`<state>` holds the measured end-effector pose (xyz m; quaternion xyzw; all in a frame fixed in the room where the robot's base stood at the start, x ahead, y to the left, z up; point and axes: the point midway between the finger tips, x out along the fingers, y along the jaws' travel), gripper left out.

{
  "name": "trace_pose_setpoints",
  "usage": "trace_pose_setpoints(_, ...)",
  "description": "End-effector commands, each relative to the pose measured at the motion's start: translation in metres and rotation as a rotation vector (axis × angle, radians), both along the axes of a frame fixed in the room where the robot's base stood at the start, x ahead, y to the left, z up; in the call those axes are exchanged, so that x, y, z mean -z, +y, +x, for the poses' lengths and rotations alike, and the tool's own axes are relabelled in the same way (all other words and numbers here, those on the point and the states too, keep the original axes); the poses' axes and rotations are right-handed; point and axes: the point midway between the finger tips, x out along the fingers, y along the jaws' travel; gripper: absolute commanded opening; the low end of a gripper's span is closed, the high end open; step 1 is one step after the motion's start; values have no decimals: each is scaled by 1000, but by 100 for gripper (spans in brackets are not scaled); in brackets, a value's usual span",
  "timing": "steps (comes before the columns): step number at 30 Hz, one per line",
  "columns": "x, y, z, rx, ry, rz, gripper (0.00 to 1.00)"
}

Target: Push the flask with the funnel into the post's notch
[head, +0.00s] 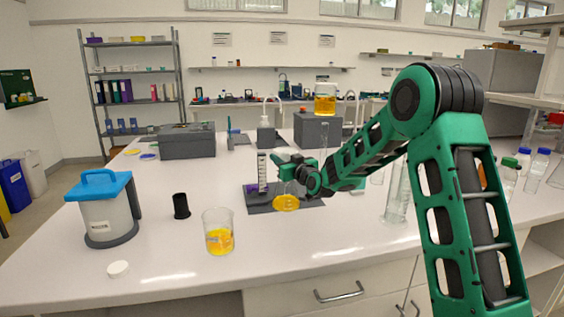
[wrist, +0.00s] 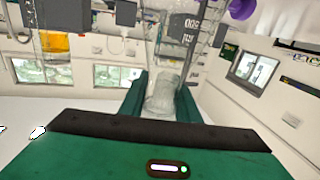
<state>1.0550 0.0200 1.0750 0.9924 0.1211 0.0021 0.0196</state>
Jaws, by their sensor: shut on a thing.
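My gripper (head: 287,172) is over a dark base plate (head: 314,201) in the middle of the bench. It is shut on clear glassware; in the wrist view, the clear glass (wrist: 165,95) stands between the two green fingers. I take this glass for the flask with the funnel; dark graduation marks show on the glass behind or above it. A pale upright column with scale marks (head: 262,172) stands just left of my gripper. A purple part (head: 250,188) is low beside it, and purple also shows in the wrist view (wrist: 243,8). I cannot make out the notch.
A beaker of yellow liquid (head: 219,238), a black cup (head: 181,206) and a blue-lidded container (head: 106,212) stand to the left. A grey block with an amber-filled vessel (head: 325,100) is behind. Tall glassware (head: 397,195) stands right.

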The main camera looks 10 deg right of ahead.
Motion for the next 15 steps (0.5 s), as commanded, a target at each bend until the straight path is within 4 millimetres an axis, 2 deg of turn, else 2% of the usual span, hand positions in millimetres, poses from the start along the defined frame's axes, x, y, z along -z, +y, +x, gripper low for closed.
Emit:
trace_pose_setpoints(4,1,0,0,0,2,-1,0)
trace_pose_setpoints(5,1,0,0,0,2,0,32)
trace_pose_setpoints(7,1,0,0,0,2,-1,48)
trace_pose_setpoints(8,1,0,0,0,2,-1,51)
trace_pose_setpoints(15,0,0,0,0,1,0,51)
